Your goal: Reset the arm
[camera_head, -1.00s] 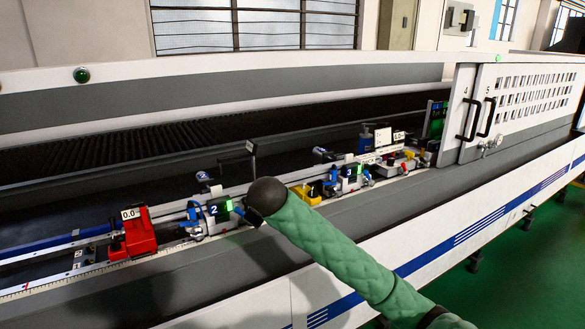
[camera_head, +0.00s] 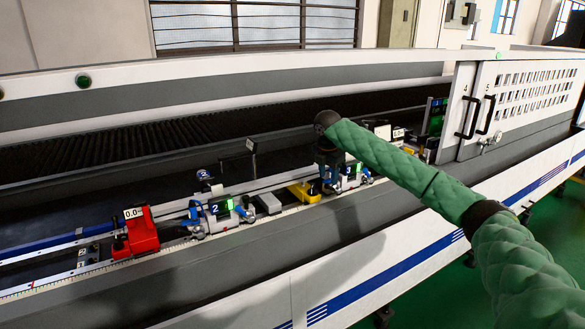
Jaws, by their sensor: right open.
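My right arm (camera_head: 400,165), in a green padded sleeve, reaches in from the lower right over the machine bed. My right gripper (camera_head: 329,183) is a dark shape pointing down below the black wrist cap. It is over the rail by a blue and grey clamp unit (camera_head: 352,176) with a green display, and partly hides that unit. The jaws are open but small in view; I cannot tell whether they touch anything. Another clamp unit (camera_head: 216,212) with a green display stands clear to the left. My left gripper is not in view.
A red block (camera_head: 138,236) marked 0.0 sits on the scaled rail at left. A grey block (camera_head: 268,203) and a yellow block (camera_head: 304,192) stand between the clamp units. A perforated white door (camera_head: 525,95) closes the right end. The front ledge (camera_head: 230,275) is clear.

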